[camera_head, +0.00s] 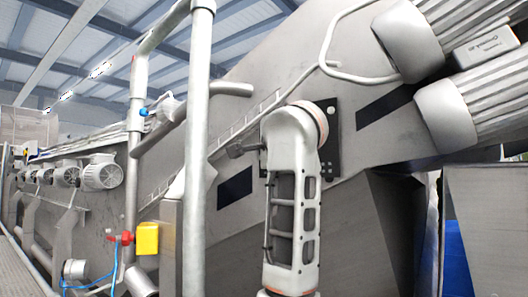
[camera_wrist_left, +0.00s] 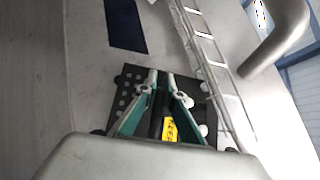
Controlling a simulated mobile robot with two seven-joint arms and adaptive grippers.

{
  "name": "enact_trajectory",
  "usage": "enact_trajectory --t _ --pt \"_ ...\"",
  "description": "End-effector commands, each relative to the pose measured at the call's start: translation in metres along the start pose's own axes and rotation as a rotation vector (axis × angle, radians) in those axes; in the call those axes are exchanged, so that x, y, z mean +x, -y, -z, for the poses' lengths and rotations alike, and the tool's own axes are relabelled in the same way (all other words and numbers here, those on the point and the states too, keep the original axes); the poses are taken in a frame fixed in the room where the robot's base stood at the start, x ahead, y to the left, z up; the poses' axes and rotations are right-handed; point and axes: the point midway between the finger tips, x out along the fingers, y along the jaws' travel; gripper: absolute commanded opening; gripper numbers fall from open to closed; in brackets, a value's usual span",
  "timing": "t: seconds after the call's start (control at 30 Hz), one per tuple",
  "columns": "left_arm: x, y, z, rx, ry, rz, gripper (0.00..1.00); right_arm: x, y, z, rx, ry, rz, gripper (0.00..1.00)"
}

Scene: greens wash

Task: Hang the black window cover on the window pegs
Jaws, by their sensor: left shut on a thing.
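The black window cover (camera_head: 330,150) is a dark plate with small holes. In the head view it lies close against the slanted grey machine wall, partly hidden behind my left arm's wrist. In the left wrist view the cover (camera_wrist_left: 130,92) spreads behind my left gripper (camera_wrist_left: 161,78), whose green-sided fingers are closed together at it; the exact grip point is unclear. A dark window (camera_head: 235,187) shows lower left of the cover, and another (camera_head: 385,103) upper right. The pegs and any window behind the cover are hidden. My right gripper is not in view.
A thick vertical pipe (camera_head: 195,150) stands left of my arm. A bent grey pipe (camera_wrist_left: 280,40) and a ladder-like rail (camera_wrist_left: 205,60) run near the cover. Large ribbed motors (camera_head: 470,105) jut out at upper right. A yellow box (camera_head: 147,238) sits lower left.

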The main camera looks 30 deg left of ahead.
Motion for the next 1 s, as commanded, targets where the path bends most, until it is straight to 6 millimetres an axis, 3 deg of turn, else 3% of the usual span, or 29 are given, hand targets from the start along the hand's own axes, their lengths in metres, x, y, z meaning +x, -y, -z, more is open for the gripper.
enact_trajectory --t 0.6,1.0 --pt "0.0 -0.017 -0.001 -0.001 0.001 0.001 0.0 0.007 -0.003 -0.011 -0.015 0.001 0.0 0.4" --pt "0.0 -0.017 -0.001 -0.001 0.0 0.001 0.0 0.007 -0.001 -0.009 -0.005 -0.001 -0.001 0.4"
